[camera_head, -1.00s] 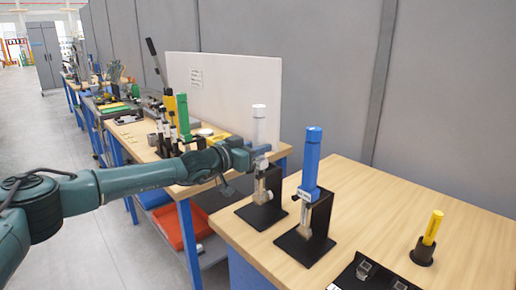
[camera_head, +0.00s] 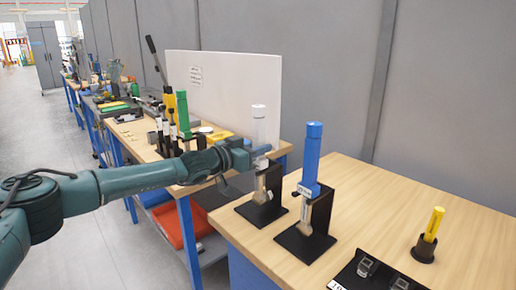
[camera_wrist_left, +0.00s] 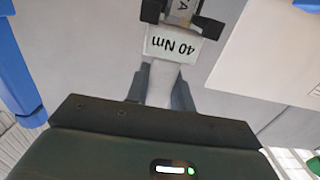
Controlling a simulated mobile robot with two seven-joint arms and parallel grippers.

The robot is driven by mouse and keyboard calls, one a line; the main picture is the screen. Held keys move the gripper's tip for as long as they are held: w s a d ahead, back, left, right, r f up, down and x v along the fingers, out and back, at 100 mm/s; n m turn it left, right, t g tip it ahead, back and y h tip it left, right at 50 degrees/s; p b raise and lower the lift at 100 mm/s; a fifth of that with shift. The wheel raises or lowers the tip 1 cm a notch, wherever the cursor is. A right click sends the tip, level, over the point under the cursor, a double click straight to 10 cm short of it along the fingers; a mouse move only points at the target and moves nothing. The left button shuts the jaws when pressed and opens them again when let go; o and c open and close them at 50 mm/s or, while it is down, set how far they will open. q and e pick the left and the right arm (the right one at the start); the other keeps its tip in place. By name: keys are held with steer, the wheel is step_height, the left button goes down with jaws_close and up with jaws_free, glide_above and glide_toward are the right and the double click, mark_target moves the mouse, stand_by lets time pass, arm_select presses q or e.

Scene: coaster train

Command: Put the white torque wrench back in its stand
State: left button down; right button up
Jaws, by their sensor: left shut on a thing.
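The white torque wrench (camera_head: 259,126) stands upright at its black stand (camera_head: 247,212) on the near wooden table. My left gripper (camera_head: 262,156) is shut on its white body. In the left wrist view the wrench's "40 Nm" label (camera_wrist_left: 173,45) lies just beyond my fingers (camera_wrist_left: 162,88). Past the label, the dark prongs of the stand (camera_wrist_left: 205,26) sit on both sides of the wrench. I cannot tell whether it rests fully in the stand. My right gripper is not in view.
A blue torque wrench (camera_head: 312,158) stands in a similar black stand (camera_head: 304,243) close to the right. A yellow tool (camera_head: 434,224) in a black holder and a black tray (camera_head: 350,276) are farther right. A white panel (camera_head: 225,95) stands behind. Bare tabletop (camera_head: 375,210) lies between.

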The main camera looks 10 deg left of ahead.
arm_select(q)
steer(key=shift+f+b, duration=0.1)
steer(key=shift+b, duration=0.25)
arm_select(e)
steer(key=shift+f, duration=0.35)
arm_select(q)
steer(key=c, duration=1.2)
jaws_free()
steer(key=shift+f, duration=0.1)
steer(key=shift+o, duration=0.4)
steer(key=shift+f, duration=0.35)
steer(key=shift+s+a, duration=0.25)
steer(key=shift+s, duration=0.05)
steer(key=b+v, duration=0.2)
steer(key=v, duration=1)
steer(key=shift+s+r, duration=0.25)
steer(key=shift+r, duration=0.05)
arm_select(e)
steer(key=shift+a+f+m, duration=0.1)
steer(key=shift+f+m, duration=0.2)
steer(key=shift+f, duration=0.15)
